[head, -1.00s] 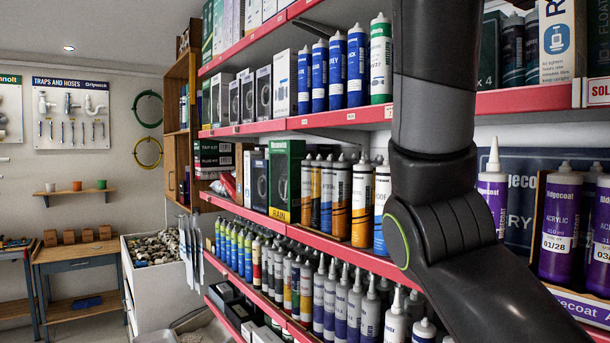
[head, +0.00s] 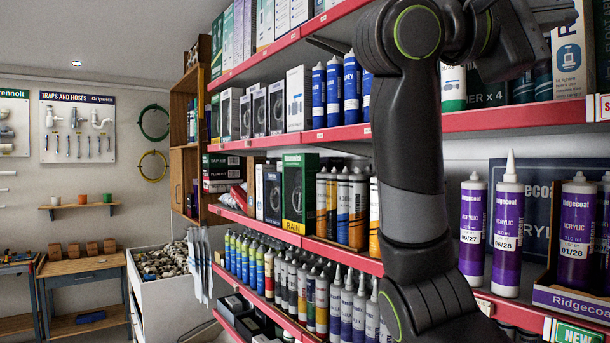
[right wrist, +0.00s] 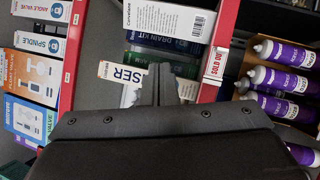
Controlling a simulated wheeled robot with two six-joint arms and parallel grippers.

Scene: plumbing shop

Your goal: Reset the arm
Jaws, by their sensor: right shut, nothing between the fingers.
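My right arm rises in front of the shelving in the head view and bends at the top. My right gripper (head: 556,12) is at the top right edge of that view, in front of the upper shelf and partly cut off. In the right wrist view the gripper's fingers (right wrist: 158,86) are together, with nothing between them. Boxes and a shelf edge lie beyond the fingertips. My left gripper is in neither view.
Red-edged shelves (head: 340,133) hold boxes and sealant tubes close to my arm. Purple cartridges (head: 508,228) stand right of the arm. A sold-out tag (right wrist: 216,63) shows near the fingers.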

